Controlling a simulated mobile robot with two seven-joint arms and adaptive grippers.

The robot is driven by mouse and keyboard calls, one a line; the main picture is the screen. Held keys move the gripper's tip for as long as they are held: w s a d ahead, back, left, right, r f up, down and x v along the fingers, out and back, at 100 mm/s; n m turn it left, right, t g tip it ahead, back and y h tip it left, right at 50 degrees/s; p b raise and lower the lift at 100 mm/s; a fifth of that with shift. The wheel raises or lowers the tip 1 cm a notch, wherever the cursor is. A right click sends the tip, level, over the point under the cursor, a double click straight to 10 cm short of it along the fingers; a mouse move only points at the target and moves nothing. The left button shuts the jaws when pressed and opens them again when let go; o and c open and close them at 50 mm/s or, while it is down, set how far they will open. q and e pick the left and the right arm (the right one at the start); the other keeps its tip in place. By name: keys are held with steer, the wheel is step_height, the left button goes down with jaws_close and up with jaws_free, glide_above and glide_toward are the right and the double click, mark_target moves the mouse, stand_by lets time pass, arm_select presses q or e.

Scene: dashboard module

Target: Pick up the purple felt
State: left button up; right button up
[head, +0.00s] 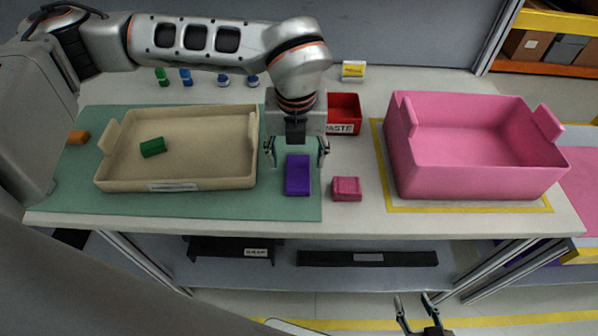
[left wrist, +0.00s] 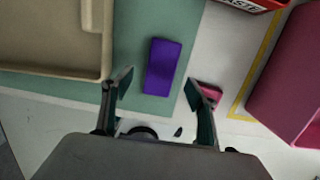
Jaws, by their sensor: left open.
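The purple felt (head: 298,175) is a rectangular block lying on the green mat (head: 210,205), right of the beige tray. My left gripper (head: 297,158) points down over it in the head view, with its fingers spread to either side. In the left wrist view the purple felt (left wrist: 162,67) lies beyond the open fingertips (left wrist: 157,84), within the span between them, and nothing is held. My right gripper (head: 415,305) shows at the bottom of the head view, below the table's front edge, its fingers apart and empty.
A beige tray (head: 178,113) holding a green block (head: 153,147) stands left of the felt. A pink-red block (head: 346,188) lies close on its right. A red waste bin (head: 344,112) is behind, and a large pink bin (head: 470,180) stands right. Small bottles line the back.

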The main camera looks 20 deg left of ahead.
mark_target(298, 172)
arm_select(q)
steer(key=f, duration=0.4)
steer(key=shift+w+f, duration=0.35)
steer(key=shift+f, duration=0.05)
steer(key=c, duration=1)
steer(key=shift+r, duration=0.1)
